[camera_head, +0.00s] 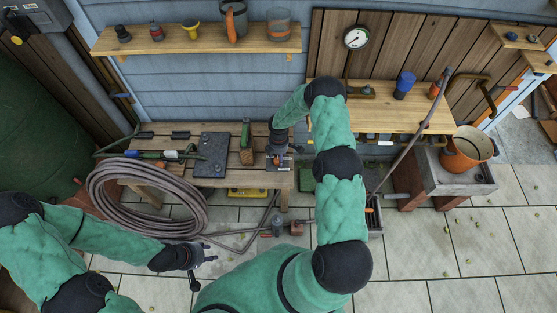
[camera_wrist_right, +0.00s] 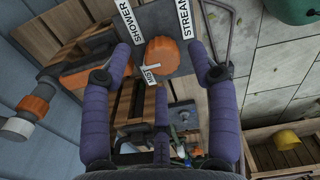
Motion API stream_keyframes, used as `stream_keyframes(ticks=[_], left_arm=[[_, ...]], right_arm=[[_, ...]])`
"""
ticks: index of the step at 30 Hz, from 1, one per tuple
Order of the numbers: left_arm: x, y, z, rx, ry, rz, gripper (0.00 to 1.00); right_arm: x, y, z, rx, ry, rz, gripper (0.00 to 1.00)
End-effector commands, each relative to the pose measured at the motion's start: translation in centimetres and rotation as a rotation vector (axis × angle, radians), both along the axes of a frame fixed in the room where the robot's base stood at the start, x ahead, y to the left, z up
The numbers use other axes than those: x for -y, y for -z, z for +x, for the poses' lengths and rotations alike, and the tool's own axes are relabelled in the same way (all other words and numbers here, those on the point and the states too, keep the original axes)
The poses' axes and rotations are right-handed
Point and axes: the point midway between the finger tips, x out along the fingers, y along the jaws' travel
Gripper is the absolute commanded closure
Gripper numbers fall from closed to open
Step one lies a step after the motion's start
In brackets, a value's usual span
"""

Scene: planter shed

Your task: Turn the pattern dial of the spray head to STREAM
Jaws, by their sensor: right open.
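The orange pattern dial (camera_wrist_right: 162,52) sits on a dark grey plate in the right wrist view. White labels surround it: SHOWER (camera_wrist_right: 126,34) to the upper left, STREAM (camera_wrist_right: 187,18) to the upper right and MIST (camera_wrist_right: 152,75) at the lower left. I cannot tell which label the dial points to. My right gripper (camera_wrist_right: 160,54) is open, with its purple fingers on both sides of the dial and visible gaps to it. In the head view my right gripper (camera_head: 278,152) is over the bench's right end. My left gripper (camera_head: 204,257) hangs over the paving; its jaws are too small to judge.
A wall shelf (camera_head: 200,42) is behind. Paving at right (camera_head: 450,235) is mostly clear.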

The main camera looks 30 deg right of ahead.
Motion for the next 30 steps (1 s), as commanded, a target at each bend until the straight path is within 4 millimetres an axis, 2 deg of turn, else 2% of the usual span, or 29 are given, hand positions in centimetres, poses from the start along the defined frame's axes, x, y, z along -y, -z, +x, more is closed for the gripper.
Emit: stream_keyframes(ticks=[1, 6, 17, 18, 24, 30], left_arm=[[0.0, 0.3, 0.0, 0.000, 0.000, 0.000, 0.60], [0.0, 0.6, 0.0, 0.000, 0.000, 0.000, 0.60], [0.0, 0.6, 0.0, 0.001, 0.000, 0.000, 0.60], [0.0, 0.6, 0.0, 0.001, 0.000, 0.000, 0.60], [0.0, 0.6, 0.0, 0.001, 0.000, 0.000, 0.60], [0.0, 0.7, 0.0, 0.001, 0.000, 0.000, 0.60]], right_arm=[[0.0, 0.9, 0.0, -0.001, 0.001, 0.000, 0.40], [0.0, 2.4, 0.0, 0.001, 0.000, 0.000, 0.40], [0.0, 2.8, 0.0, 0.001, 0.001, 0.000, 0.40], [0.0, 2.8, 0.0, 0.001, 0.001, 0.000, 0.43], [0.0, 2.8, 0.0, 0.001, 0.001, 0.000, 0.97], [0.0, 2.8, 0.0, 0.001, 0.003, 0.000, 0.98]])
